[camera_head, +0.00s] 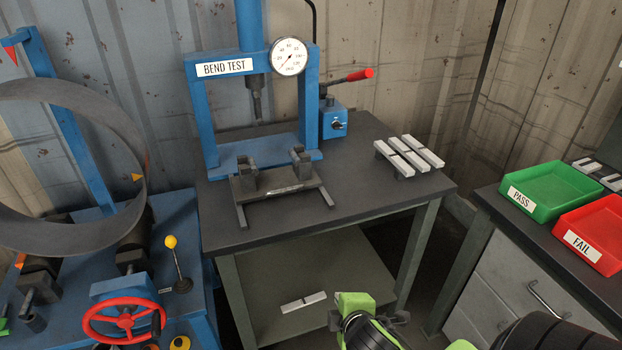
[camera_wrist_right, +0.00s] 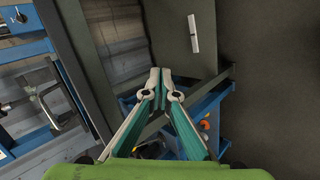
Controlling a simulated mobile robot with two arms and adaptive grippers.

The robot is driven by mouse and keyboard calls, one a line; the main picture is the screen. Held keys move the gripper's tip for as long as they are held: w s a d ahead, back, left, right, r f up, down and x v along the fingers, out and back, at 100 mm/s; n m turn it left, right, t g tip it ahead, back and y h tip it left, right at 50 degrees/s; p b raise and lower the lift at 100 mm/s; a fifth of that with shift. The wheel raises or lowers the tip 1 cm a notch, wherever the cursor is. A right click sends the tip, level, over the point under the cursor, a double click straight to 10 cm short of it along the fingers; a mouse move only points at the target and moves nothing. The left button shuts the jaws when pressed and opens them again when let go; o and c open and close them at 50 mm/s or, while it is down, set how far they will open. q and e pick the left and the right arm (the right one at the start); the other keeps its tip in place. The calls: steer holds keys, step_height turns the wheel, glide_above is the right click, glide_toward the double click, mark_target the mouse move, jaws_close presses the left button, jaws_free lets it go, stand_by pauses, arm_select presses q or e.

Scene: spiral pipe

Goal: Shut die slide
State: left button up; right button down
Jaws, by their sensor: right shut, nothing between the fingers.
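The die slide (camera_head: 284,190), a dark plate carrying two upright die blocks, sits on two short rails in front of the blue bend-test press (camera_head: 195,120). The slide is out toward the front of the bench, forward of the press ram (camera_head: 256,100). The rails reach past its front edge. My right gripper (camera_wrist_right: 160,82) shows in the right wrist view with its fingertips together and nothing between them. In the head view, green parts of my right arm show at the bottom, below the bench top and apart from the slide. My left gripper is not in view.
A pump with a red-tipped lever (camera_head: 360,75) stands right of the press. Pale metal strips (camera_head: 410,152) lie on a rack at the bench's right. A machine with a red handwheel (camera_head: 124,322) is at left. Green (camera_head: 548,190) and red (camera_head: 592,232) trays are at right.

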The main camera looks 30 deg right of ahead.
steer(key=w+d+r+n+t+h, duration=0.2)
steer(key=w+d+r+n+t, duration=0.25)
steer(key=w+r+n, duration=0.2)
steer(key=n+t+y, duration=0.2)
steer(key=n+t, duration=0.3)
steer(key=n, duration=1.1)
glide_toward(307, 172)
steer(key=shift+m+g, duration=0.25)
steer(key=shift+g, duration=0.1)
steer(key=x, duration=0.4)
steer(key=p+x, duration=0.1)
steer(key=x, duration=0.2)
steer(key=shift+r, duration=0.3)
